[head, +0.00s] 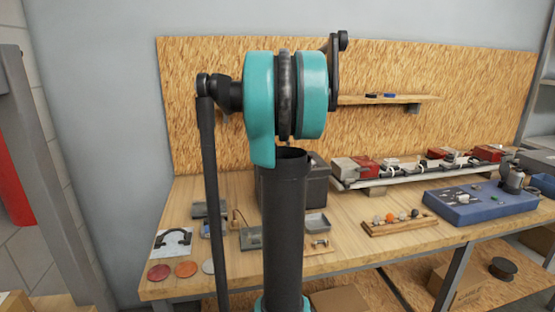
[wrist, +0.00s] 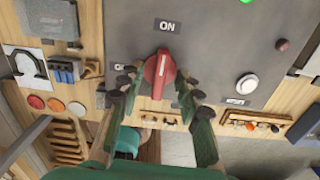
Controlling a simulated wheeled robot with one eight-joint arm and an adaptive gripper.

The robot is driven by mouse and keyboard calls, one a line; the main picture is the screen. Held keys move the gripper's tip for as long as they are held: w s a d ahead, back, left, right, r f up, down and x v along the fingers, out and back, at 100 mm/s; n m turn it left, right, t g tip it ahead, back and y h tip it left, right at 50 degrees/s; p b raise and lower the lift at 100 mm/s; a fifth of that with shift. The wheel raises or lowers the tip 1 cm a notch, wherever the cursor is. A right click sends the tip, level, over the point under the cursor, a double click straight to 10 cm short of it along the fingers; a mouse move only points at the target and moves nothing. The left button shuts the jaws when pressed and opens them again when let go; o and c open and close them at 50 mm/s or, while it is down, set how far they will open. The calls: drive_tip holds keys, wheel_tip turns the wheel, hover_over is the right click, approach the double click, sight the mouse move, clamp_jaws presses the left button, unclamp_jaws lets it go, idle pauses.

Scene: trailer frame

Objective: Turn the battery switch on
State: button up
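The red battery switch (wrist: 159,73) sits on a grey panel (wrist: 205,38) in the wrist view. Its handle stands nearly upright, its upper end toward the "ON" label (wrist: 167,26). Another label (wrist: 120,68), partly covered, lies left of the switch. A bright green light (wrist: 246,2) shows at the panel's top edge. My gripper (wrist: 157,87) is open, one green finger on each side of the switch, with visible gaps; I see no clear contact. In the head view my arm hides the gripper and the switch; part of a dark box (head: 318,187) shows behind it.
A wooden bench (head: 345,238) carries a blue control box (head: 480,204), a wooden tray of small knobs (head: 402,224) and a rail of red and grey parts (head: 415,168). Coloured discs (head: 186,269) lie at the left. A white button (wrist: 247,84) is right of the switch.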

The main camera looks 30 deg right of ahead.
drive_tip(key=shift+r, duration=3.05)
